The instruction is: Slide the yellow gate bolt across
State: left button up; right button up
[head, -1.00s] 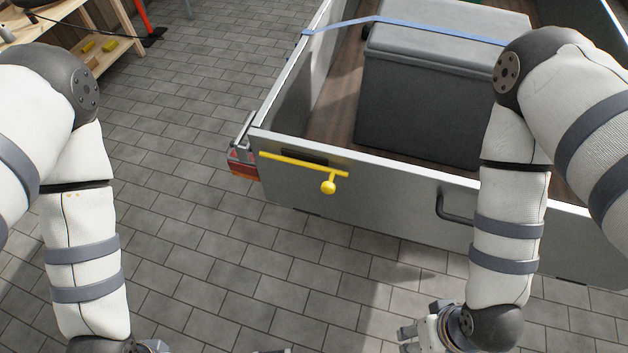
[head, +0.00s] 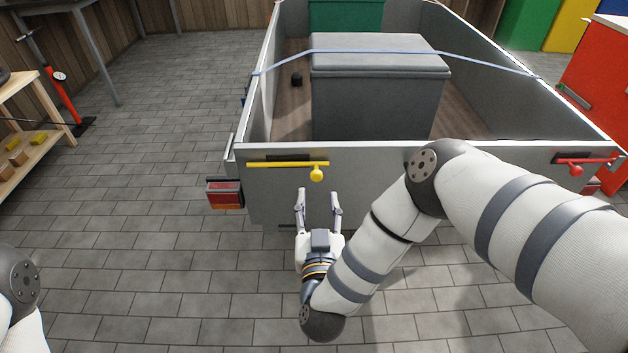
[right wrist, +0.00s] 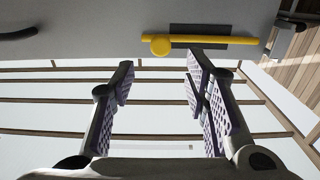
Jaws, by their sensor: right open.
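The yellow gate bolt (head: 280,164) is a thin bar lying level on the left end of the grey trailer's tailgate (head: 400,165). Its round knob (head: 317,173) hangs at the bar's right end. In the right wrist view the bolt (right wrist: 215,40) and its knob (right wrist: 160,46) show near the top, beyond my fingertips. My right gripper (head: 319,195) is open and empty, just below the knob and apart from it, fingers pointing toward the tailgate. My left gripper is out of view; only part of my left arm shows at the lower left.
A red bolt (head: 578,166) sits on the tailgate's right end. A red tail light (head: 225,193) juts out at the left corner. The trailer holds a grey box (head: 375,100) under a blue strap (head: 370,51). A wooden shelf (head: 30,140) stands far left. The paved floor is clear.

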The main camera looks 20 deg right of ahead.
aim_at(316, 178)
jog(key=b+x, duration=0.1)
jog(key=x, duration=0.8)
jog(key=shift+w+f, duration=0.1)
jog(key=shift+w, duration=0.05)
grip_shut()
